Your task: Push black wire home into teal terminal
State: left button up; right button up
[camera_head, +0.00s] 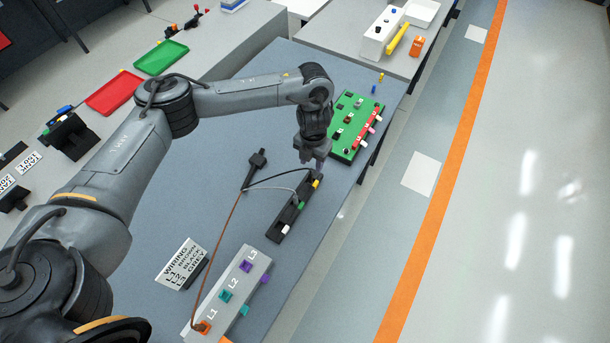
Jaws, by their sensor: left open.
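The wiring block (238,272) has an orange L1 terminal (203,327), a teal L2 terminal (226,295) and a purple L3 terminal (245,267). The black wire (280,178) arcs from the cable end (257,160) to the far end of a dark holder (278,228), beside my left gripper. Its tip is hard to see there. A grey wire (279,188) also runs to the holder. A brown wire (228,224) runs to the L1 terminal. My left gripper (315,165) is open, pointing down over the holder's far end. My right gripper is out of view.
A wiring card (181,263) stands left of the block. A green board (343,143) with small parts lies beyond the gripper. Red (115,93) and green (161,57) trays are at the far left. The blue-grey table between card and holder is mostly clear.

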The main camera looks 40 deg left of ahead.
aim_at(311, 171)
pick_arm(q)
notch_tip(311, 171, down, 3)
jog(key=shift+d, duration=0.15)
jog(key=shift+s+a+f+p, duration=0.1)
jog(key=shift+f+p, duration=0.1)
jog(key=shift+f, duration=0.7)
jog(key=shift+w+a+f+p, duration=0.1)
jog(key=shift+f+p, duration=0.1)
jog(key=shift+f, duration=0.75)
jog(key=shift+s+a+f+p, duration=0.1)
jog(key=shift+f+p, duration=0.1)
jog(key=shift+f, duration=0.7)
grip_shut()
